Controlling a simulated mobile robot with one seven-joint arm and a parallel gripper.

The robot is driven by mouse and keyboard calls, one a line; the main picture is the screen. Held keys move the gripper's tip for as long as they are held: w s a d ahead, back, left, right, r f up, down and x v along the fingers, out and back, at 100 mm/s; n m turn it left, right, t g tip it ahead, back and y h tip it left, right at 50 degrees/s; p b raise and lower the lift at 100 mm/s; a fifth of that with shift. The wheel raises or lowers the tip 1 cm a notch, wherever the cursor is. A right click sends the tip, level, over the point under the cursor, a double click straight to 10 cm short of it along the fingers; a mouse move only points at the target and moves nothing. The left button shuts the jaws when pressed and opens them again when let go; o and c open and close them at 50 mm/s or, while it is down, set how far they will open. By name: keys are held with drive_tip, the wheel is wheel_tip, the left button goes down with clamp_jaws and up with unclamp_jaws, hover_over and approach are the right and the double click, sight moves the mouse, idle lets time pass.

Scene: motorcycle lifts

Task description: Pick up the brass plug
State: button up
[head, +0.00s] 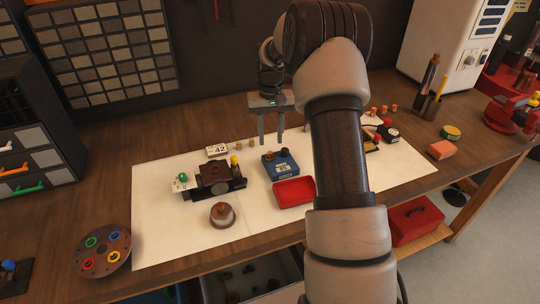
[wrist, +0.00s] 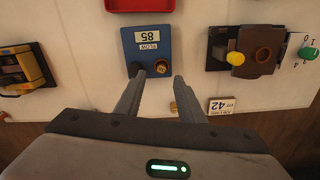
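Two small brass-coloured pieces stand at the back of the white mat, a left one (head: 238,146) and a right one (head: 252,144), right of the "42" card. One small brass piece (wrist: 173,107) shows in the wrist view beside the right finger. A brass-coloured fitting (wrist: 162,67) also sits on the blue box (wrist: 148,45) labelled 85. I cannot tell which of these is the brass plug. My gripper (head: 270,138) is open above the back of the mat, pointing down. In the wrist view my gripper (wrist: 157,75) has its fingers apart with nothing held.
The blue box (head: 282,170) stands just in front of my gripper, with a red tray (head: 294,191) before it. A dark fixture with a yellow knob (head: 235,160) is to the left. The "42" card (head: 217,150) is close by. Bare mat lies at the front left.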

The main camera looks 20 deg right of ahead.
sight(270, 152)
wheel_tip(270, 152, down, 5)
drive_tip(key=shift+s+a+f+p, duration=0.1)
drive_tip(key=shift+s+a+p, duration=0.05)
drive_tip(key=shift+p, duration=0.2)
clamp_jaws()
